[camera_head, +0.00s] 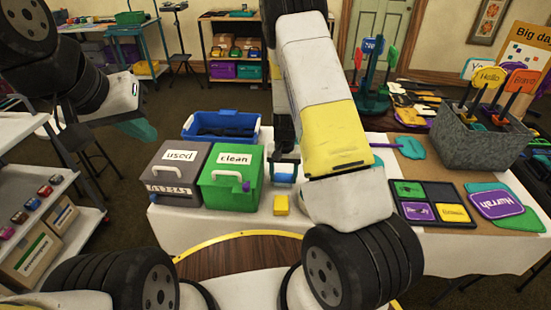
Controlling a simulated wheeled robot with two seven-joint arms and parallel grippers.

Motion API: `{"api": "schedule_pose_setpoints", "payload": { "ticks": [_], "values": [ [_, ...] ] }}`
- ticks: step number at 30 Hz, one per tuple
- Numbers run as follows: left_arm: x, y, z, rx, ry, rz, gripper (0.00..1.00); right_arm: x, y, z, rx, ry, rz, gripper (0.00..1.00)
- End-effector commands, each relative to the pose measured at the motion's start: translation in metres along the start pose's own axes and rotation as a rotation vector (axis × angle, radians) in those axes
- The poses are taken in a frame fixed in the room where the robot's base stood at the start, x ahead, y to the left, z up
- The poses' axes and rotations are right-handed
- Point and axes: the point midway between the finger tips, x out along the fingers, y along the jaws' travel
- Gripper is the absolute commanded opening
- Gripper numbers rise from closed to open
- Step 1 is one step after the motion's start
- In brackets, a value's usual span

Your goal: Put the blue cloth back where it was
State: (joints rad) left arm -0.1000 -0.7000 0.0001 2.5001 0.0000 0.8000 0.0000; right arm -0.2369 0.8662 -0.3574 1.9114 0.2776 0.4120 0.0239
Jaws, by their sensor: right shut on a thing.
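My right gripper (285,158) is in the middle, over the white-covered table just right of the green "clean" box (230,192). The grey "used" box (177,185) stands left of the green box. Both lids look closed.
A blue tub (221,125) stands behind the boxes.

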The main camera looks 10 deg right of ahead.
Motion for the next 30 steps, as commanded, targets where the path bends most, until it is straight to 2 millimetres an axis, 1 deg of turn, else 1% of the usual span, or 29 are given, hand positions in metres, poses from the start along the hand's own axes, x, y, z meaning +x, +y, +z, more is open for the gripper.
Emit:
{"api": "schedule_pose_setpoints", "payload": {
  "ticks": [6,10,11,13,14,24,26,29,30],
  "values": [
    [0.000,0.000,0.000,0.000,0.000,0.000,0.00,0.000,0.000,-0.001,0.000,0.002,-0.001,0.22],
    [0.000,0.000,0.000,0.000,0.000,0.000,0.00,0.004,0.000,0.000,0.000,0.001,0.000,0.22],
    [0.000,0.000,0.000,0.000,0.000,0.000,0.00,0.003,0.000,-0.001,0.000,0.002,-0.001,0.67],
    [0.000,0.000,0.000,0.000,0.000,0.000,0.00,0.003,0.000,-0.001,0.000,0.002,-0.001,0.80],
    [0.000,0.000,0.000,0.000,0.000,0.000,0.00,0.003,0.000,-0.001,0.000,0.002,-0.001,0.83],
    [0.000,0.000,0.000,0.000,0.000,0.000,0.00,0.000,-0.001,-0.001,0.000,0.003,-0.001,0.83],
    [0.000,0.000,0.000,0.000,0.000,0.000,0.00,-0.005,-0.001,-0.001,0.000,0.003,-0.001,0.83],
    [0.000,0.000,0.000,0.000,0.000,0.000,0.00,-0.020,-0.001,-0.002,0.001,0.006,-0.002,0.83],
    [0.000,0.000,0.000,0.000,0.000,0.000,0.00,-0.028,-0.001,-0.002,0.000,0.006,-0.003,0.83]
  ]
}}
